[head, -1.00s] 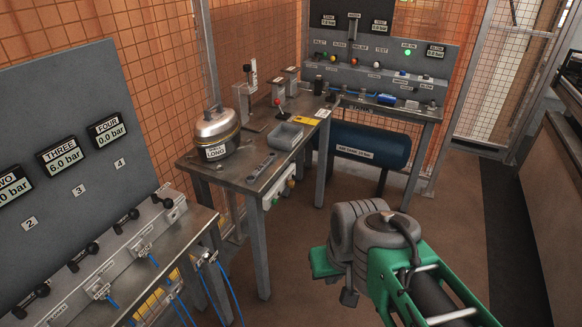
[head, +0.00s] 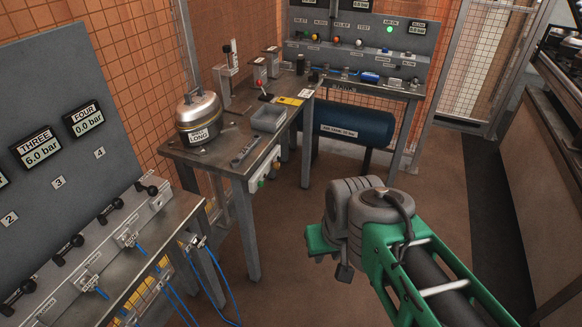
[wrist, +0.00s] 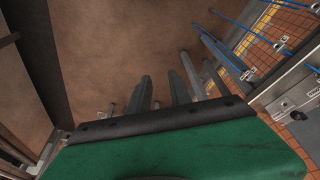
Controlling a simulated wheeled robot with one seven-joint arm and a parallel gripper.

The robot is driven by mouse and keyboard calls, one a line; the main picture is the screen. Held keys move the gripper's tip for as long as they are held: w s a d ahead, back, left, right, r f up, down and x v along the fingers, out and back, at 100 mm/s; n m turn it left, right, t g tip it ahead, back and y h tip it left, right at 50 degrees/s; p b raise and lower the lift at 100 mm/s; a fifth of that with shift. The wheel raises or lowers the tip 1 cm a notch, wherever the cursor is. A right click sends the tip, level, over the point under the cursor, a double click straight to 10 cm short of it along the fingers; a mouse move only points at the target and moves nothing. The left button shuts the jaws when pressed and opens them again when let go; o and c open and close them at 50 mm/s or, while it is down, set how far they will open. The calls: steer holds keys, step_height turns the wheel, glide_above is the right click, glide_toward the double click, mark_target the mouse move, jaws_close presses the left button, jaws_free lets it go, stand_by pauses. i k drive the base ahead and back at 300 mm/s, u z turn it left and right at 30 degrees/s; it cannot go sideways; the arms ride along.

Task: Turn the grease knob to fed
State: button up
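I cannot pick out a knob marked grease or fed; the small labels are unreadable at this size. Small coloured knobs (head: 337,39) sit in a row on the grey back panel. A red-tipped lever (head: 264,91) stands on the middle table (head: 215,157). My arm reaches in from the lower right of the head view, its green and grey end over open floor, apart from the benches. In the wrist view my gripper (wrist: 160,76) shows as two dark grey fingers, apart with nothing between them, beyond the green body.
A silver pot (head: 198,118) and a grey tray (head: 268,118) stand on the middle table. The left bench (head: 150,236) has black handles and hanging blue hoses (head: 177,298). A blue tank (head: 354,127) lies under the back bench. The brown floor between is clear.

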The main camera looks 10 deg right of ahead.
mark_target(275, 166)
steer(key=z, duration=1.5)
steer(key=i, duration=1.75)
steer(key=u, duration=3.95)
